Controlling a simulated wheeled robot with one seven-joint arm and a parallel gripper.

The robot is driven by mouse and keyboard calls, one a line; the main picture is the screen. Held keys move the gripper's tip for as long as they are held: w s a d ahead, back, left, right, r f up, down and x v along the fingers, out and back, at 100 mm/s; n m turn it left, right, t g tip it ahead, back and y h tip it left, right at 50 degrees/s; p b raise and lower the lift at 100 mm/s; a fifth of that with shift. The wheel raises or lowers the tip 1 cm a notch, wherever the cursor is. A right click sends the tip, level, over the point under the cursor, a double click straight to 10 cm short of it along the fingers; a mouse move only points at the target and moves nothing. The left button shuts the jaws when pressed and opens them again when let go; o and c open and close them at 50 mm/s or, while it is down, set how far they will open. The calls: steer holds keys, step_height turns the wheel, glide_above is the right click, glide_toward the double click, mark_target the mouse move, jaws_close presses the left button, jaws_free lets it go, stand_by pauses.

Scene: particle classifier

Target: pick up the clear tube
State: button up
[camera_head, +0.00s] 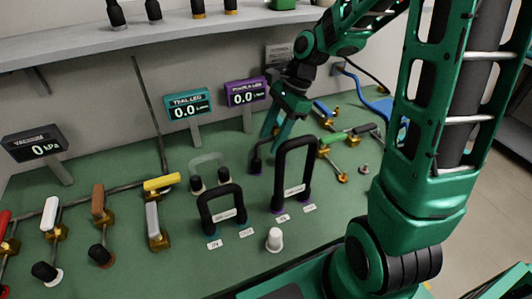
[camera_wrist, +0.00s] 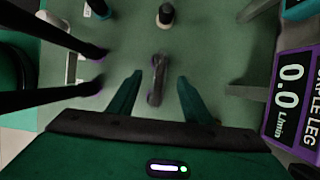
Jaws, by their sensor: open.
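A clear, faint arched tube (camera_head: 207,160) stands at mid-table in the head view, with dark fittings at its two ends. It is hard to make out against the green table. My gripper (camera_head: 272,140) is to its right, above the table, with its fingers pointing down, apart and empty. In the wrist view my gripper (camera_wrist: 160,76) is over a short dark piece with purple at its ends (camera_wrist: 157,80), which lies between the fingers in the picture. A dark fitting with a pale ring (camera_wrist: 165,15) shows at the top; I cannot tell whether it belongs to the clear tube.
A tall black arch (camera_head: 296,150) and a lower black arch (camera_head: 220,190) stand in front of my gripper. Teal (camera_head: 188,103) and purple (camera_head: 246,92) displays stand behind. Valves line the left, including a yellow-handled one (camera_head: 160,183). A white knob (camera_head: 274,240) is in front.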

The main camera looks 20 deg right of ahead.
steer(key=shift+x, duration=2.7)
steer(key=shift+a+r, duration=0.1)
steer(key=shift+a, duration=0.1)
jaws_close()
steer(key=shift+r, duration=0.45)
step_height(320, 180, up, 4)
steer(key=shift+s+a+f, duration=0.1)
steer(key=shift+f, duration=0.1)
steer(key=s+a+r, duration=0.6)
steer(key=s+a, duration=0.1)
steer(key=a, duration=0.2)
steer(key=shift+r, duration=0.25)
